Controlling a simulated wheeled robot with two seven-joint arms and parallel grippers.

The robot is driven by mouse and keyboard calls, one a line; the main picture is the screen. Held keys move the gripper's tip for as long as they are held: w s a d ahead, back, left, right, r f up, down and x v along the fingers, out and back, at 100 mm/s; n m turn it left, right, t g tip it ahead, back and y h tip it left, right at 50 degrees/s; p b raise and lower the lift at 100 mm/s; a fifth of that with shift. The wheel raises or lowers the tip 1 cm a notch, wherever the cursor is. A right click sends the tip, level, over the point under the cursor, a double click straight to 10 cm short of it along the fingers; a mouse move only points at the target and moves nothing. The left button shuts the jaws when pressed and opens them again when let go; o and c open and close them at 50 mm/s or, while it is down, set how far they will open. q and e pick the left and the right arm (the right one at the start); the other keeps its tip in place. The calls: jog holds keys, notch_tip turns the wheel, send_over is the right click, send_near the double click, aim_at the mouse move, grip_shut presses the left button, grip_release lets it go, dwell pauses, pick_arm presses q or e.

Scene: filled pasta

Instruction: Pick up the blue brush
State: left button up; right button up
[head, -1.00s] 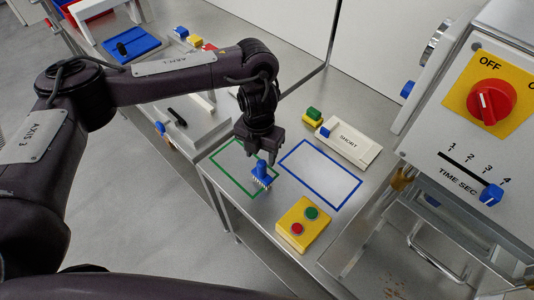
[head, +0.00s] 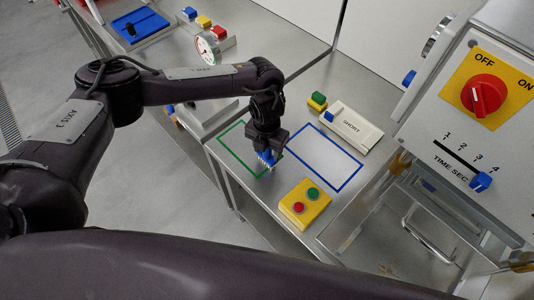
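The blue brush (head: 267,159) has pale bristles pointing down. It is at the right side of the green outlined rectangle on the metal table. My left gripper (head: 266,150) is directly over the brush, with its fingers down around the brush's upper part. The fingers hide most of the handle. I cannot tell whether they are closed on it or whether the bristles touch the table. My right gripper is not in view.
A yellow box (head: 305,204) with red and green buttons stands near the table's front edge. A blue outlined rectangle (head: 343,185) is empty. A white block marked SHORT (head: 352,127) lies behind it. A machine with a red knob (head: 484,95) stands at right.

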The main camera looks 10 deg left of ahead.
pick_arm(q)
jog(key=shift+w, duration=0.1)
jog(key=c, duration=1)
jog(key=shift+c, duration=0.2)
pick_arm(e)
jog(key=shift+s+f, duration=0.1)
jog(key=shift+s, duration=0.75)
pick_arm(q)
jog(key=shift+r, duration=0.1)
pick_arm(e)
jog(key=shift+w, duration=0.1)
